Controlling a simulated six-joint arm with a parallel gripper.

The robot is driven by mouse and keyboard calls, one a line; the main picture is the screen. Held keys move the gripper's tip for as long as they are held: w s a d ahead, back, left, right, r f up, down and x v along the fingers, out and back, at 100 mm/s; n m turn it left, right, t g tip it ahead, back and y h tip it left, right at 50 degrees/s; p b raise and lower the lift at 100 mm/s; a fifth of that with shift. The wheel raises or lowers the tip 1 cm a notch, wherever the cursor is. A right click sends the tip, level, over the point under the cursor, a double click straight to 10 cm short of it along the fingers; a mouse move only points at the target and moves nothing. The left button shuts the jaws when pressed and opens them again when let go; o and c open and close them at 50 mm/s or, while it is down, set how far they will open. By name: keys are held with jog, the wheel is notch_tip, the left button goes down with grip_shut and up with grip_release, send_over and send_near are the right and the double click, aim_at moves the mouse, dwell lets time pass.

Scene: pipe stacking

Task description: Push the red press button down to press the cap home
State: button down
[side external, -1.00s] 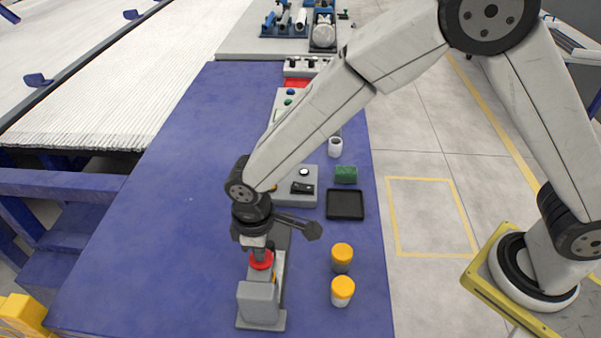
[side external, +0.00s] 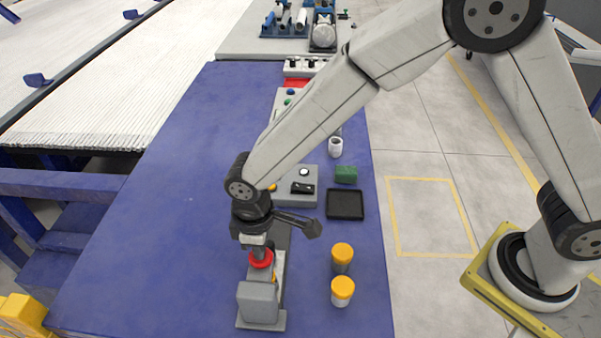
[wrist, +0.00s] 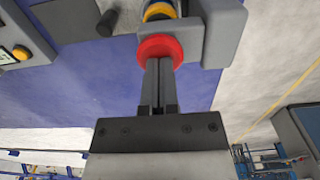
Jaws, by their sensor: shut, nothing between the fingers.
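The red press button (side external: 261,260) sits on top of the grey press (side external: 259,300) at the near end of the blue table. It also shows as a red disc in the wrist view (wrist: 160,49). My gripper (side external: 259,252) is shut and empty, pointing down at the button from directly above. Its closed fingertips (wrist: 159,62) meet the red disc in the wrist view and appear to touch it. A yellow and black part, seemingly the cap (wrist: 159,11), shows beyond the button by the grey press body. How far the button is down cannot be told.
Two yellow-lidded jars (side external: 342,290) stand right of the press. A black tray (side external: 345,204), a green block (side external: 346,174) and a grey panel (side external: 297,187) lie behind. The blue table (side external: 170,220) is clear on the left.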

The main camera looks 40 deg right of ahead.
jog(key=shift+r, duration=3.2)
jog(key=s+d+m+t, duration=0.1)
jog(key=s+d+m, duration=0.1)
jog(key=d, duration=0.7)
jog(key=s+d+m, duration=0.3)
jog(key=d+m, duration=0.1)
jog(key=d, duration=0.5)
jog(key=s+d+m+t, duration=0.1)
jog(key=s+d+m, duration=0.1)
jog(key=d, duration=0.7)
jog(key=shift+s+r+m+t, duration=0.3)
jog(key=shift+m, duration=0.2)
